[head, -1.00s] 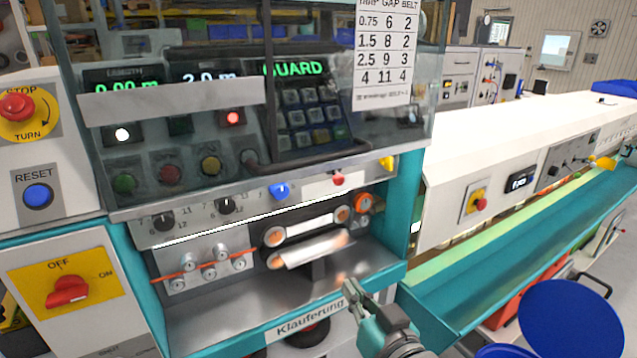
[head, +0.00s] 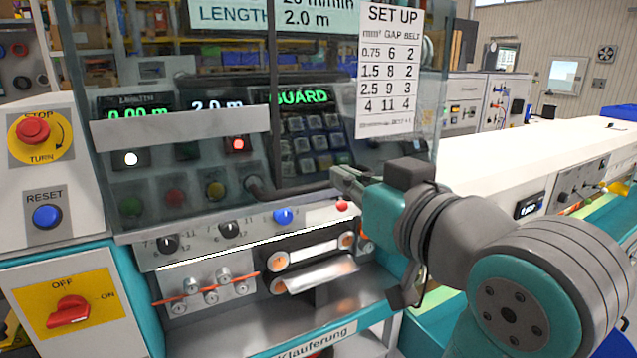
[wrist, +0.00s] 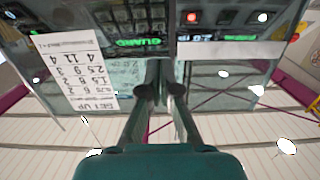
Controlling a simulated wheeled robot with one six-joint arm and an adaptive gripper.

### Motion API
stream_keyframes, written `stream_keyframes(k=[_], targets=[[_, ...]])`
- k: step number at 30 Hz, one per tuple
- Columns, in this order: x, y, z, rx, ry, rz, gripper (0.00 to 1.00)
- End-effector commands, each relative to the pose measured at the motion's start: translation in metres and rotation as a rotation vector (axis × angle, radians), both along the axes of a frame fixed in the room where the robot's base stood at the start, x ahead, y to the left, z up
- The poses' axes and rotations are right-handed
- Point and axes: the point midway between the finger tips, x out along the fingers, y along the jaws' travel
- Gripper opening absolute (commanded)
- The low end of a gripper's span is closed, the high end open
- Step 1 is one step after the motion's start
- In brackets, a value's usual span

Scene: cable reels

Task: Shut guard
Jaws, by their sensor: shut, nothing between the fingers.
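The guard (head: 215,72) is a clear tinted panel in front of the machine's displays in the head view. Its lower edge sits above the knobs, and the rollers and red cable below are uncovered. A dark bar handle (head: 290,191) runs along its lower part. My gripper (head: 340,178) is shut and empty at the handle's right end; I cannot tell whether it touches. In the wrist view my gripper (wrist: 160,72) points at the panel, which shows upside down. A display reads GUARD (head: 300,97) in green.
The red stop button (head: 33,131), blue reset button (head: 47,216) and red OFF/ON switch (head: 70,310) are on the left. Rollers (head: 315,252) and a metal chute lie below the guard. A long white trough cover (head: 530,150) extends right.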

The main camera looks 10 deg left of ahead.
Motion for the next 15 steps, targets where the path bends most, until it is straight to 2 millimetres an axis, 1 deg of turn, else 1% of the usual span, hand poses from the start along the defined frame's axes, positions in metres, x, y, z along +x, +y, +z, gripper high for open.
stream_keyframes(k=[5, 8, 15], targets=[[0.009, 0.007, 0.0, -0.002, 0.003, 0.002, 0.0], [0.021, 0.016, -0.001, -0.003, 0.004, 0.004, 0.0], [0.059, 0.041, -0.003, -0.002, 0.003, 0.002, 0.0]])
